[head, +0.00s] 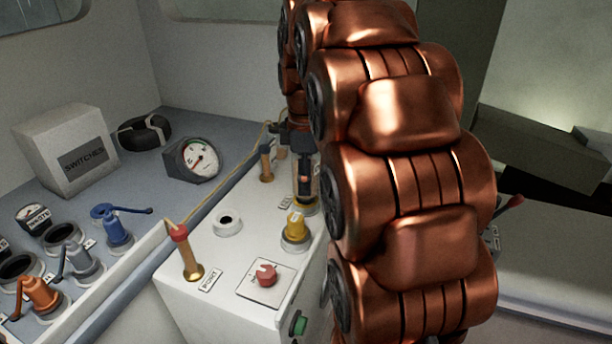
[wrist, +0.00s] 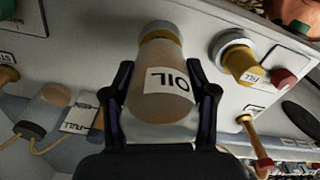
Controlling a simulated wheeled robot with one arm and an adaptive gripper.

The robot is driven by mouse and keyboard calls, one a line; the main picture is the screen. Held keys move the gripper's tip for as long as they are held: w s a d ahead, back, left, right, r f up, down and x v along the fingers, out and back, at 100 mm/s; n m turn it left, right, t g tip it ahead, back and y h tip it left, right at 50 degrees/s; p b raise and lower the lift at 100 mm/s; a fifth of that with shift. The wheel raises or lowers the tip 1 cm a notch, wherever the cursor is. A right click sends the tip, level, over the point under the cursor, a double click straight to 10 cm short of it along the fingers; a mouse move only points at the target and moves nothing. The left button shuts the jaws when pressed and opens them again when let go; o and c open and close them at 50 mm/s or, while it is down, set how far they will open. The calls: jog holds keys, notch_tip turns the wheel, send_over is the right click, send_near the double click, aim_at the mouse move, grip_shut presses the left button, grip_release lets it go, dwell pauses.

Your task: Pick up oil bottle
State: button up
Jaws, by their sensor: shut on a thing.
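The oil bottle (wrist: 166,78) is a clear bottle with brownish contents and a white OIL label, which reads upside down in the wrist view. A brass band and a pale ring show at its far end, against the white console. My gripper (wrist: 161,72) is shut on the bottle, one dark finger on each side. In the head view my gripper (head: 303,150) is at the console's back right, and the bottle (head: 305,184) shows partly beneath it. My arm hides much of that area. I cannot tell whether the bottle is clear of the console.
The white console (head: 225,262) carries a yellow knob (head: 296,228), a red knob (head: 266,275), a red-tipped brass lever (head: 187,255) and a white ring (head: 228,224). A gauge (head: 193,160) and a SWITCHES box (head: 66,150) stand on the grey shelf. Another bottle (wrist: 47,108) is left in the wrist view.

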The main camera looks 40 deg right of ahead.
jog(key=shift+r, duration=0.15)
jog(key=shift+r+b, duration=1)
jog(key=shift+r, duration=0.65)
jog(key=s+a+b, duration=0.1)
jog(key=s+a, duration=0.1)
jog(key=s, duration=0.2)
jog(key=s+a+r+b, duration=0.1)
jog(key=s+a+b, duration=0.1)
jog(key=s, duration=0.3)
jog(key=s+a+b, duration=0.2)
jog(key=s+a, duration=0.1)
jog(key=s, duration=0.2)
jog(key=shift+s+r, duration=0.25)
jog(key=shift+w, duration=0.1)
